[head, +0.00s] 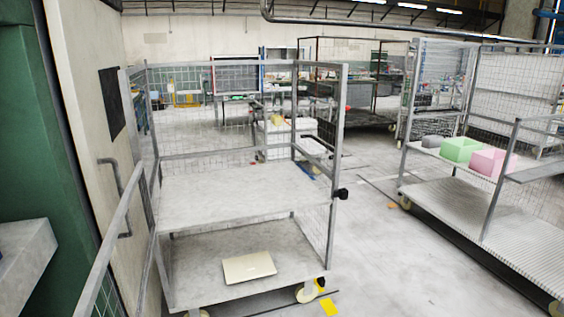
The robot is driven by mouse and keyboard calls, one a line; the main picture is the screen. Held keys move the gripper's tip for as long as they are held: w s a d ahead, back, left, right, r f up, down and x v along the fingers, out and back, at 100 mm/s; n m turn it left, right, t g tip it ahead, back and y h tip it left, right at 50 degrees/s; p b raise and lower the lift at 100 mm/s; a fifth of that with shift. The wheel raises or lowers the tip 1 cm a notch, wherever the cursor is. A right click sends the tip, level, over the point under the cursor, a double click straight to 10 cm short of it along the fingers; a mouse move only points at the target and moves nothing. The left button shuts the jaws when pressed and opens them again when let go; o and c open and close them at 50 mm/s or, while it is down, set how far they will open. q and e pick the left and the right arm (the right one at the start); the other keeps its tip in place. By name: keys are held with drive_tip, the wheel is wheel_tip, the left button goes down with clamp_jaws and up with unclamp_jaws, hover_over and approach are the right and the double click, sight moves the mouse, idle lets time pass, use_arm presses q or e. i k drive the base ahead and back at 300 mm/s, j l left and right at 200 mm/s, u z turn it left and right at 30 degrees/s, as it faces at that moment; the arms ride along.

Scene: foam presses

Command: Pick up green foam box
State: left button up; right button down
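A green foam box (459,149) sits on the upper shelf of the trolley (430,157) at the right. It is an open-topped block. A pink foam box (491,161) stands to its right, close to it, and a grey foam piece (432,141) lies to its left. Neither of my grippers shows in the head view.
A wheeled mesh cart (230,197) stands in front, its upper shelf bare and a flat beige object (249,267) on its lower shelf. A wall and metal rail (118,240) are at the left. Grey floor (370,240) lies open between cart and trolley.

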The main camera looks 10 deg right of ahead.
sight(457, 150)
drive_tip(key=i+l+u, duration=0.25)
drive_tip(key=l, duration=0.25)
drive_tip(key=l+u, duration=0.2)
drive_tip(key=l, duration=0.35)
drive_tip(key=i+l+u, duration=0.1)
drive_tip(key=l+u, duration=0.15)
drive_tip(key=l, duration=0.3)
drive_tip(key=i+l, duration=0.15)
drive_tip(key=l, duration=1.15)
drive_tip(key=i+l+u, duration=0.15)
drive_tip(key=l, duration=2.5)
drive_tip(key=z, duration=1.75)
drive_tip(key=i+j, duration=0.2)
drive_tip(key=i, duration=0.35)
drive_tip(key=i+j, duration=0.2)
drive_tip(key=i, duration=0.3)
drive_tip(key=i+j, duration=0.2)
drive_tip(key=i, duration=0.35)
drive_tip(key=i+j, duration=0.2)
drive_tip(key=i, duration=0.3)
drive_tip(key=i+j, duration=0.15)
drive_tip(key=i, duration=0.4)
drive_tip(key=i+j, duration=0.2)
drive_tip(key=i, duration=0.35)
drive_tip(key=i+j, duration=0.2)
drive_tip(key=i, duration=0.3)
